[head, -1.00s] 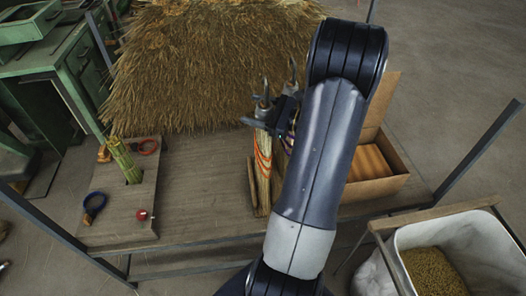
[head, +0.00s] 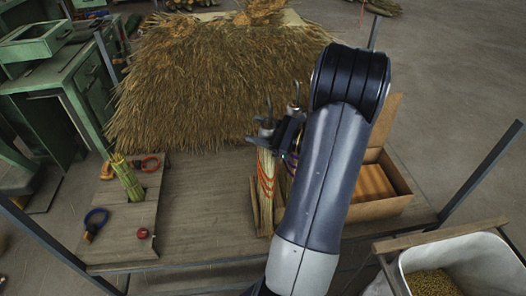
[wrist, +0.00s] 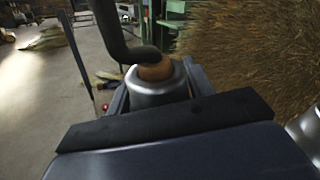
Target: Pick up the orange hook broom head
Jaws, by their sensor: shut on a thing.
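The orange hook broom head (head: 265,178), pale straw with orange-red binding and a metal cap with a dark hook, stands about upright near the middle of the table. My gripper (head: 263,140) is at its metal cap, shut on it just below the hook. In the wrist view the silver cap (wrist: 155,88) sits between my fingers, with the dark hook rising above it.
A second broom head with purple binding (head: 291,163) stands close on the right, partly hidden. An open cardboard box (head: 398,205) is right of my arm. The straw pile (head: 200,90) lies behind. A board with straw, rings and a red item (head: 143,233) is left.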

